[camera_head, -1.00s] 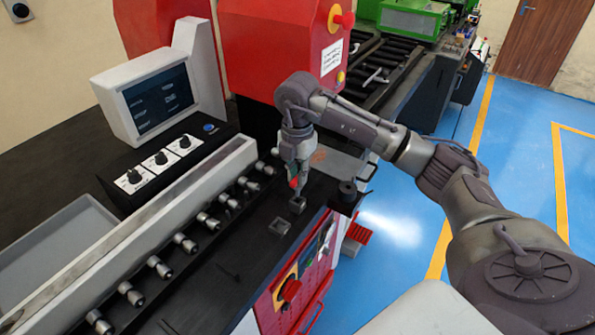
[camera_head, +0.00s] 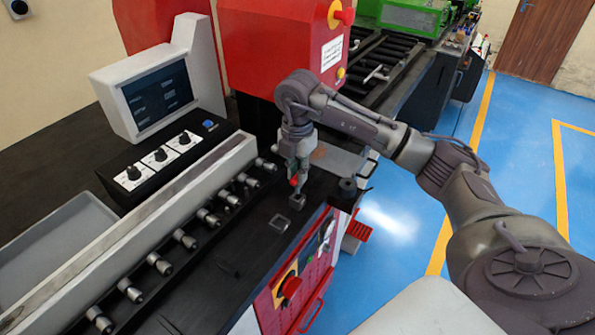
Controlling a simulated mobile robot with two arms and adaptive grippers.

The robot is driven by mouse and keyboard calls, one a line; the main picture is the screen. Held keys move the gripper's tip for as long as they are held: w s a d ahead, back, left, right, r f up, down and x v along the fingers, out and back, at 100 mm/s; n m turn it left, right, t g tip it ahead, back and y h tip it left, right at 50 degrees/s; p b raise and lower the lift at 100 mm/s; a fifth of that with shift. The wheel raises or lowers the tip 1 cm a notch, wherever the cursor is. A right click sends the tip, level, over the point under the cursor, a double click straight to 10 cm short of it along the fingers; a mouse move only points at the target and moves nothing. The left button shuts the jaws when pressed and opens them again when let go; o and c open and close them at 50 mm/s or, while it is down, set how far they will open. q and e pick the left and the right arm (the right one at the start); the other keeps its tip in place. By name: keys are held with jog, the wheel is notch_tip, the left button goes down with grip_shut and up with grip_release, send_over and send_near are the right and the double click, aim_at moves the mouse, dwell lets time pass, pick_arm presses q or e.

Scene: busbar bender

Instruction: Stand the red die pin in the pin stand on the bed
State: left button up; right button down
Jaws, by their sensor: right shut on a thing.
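My right gripper (camera_head: 295,175) points down over the black bed (camera_head: 238,253), near its right edge. It is shut on the red die pin (camera_head: 293,182), and only a small red part of the pin shows below the fingers. The pin is close to upright. A small grey square block, which looks like the pin stand (camera_head: 297,201), sits on the bed directly below the gripper. I cannot tell whether the pin's lower end is in the stand or just above it. My left gripper is not in view.
A dark round part (camera_head: 347,187) is on the right. A row of metal rollers (camera_head: 207,217) runs along the rail at left. The red machine head (camera_head: 277,55) rises behind.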

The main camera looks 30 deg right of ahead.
jog(key=shift+f, duration=0.1)
dwell(0.7)
jog(key=shift+f+b, duration=1.35)
jog(key=shift+f, duration=0.6)
jog(key=c, duration=1.1)
grip_release()
jog(key=shift+o, duration=0.2)
jog(key=shift+r, duration=0.1)
notch_tip(320, 180, up, 12)
jog(key=shift+f, duration=0.1)
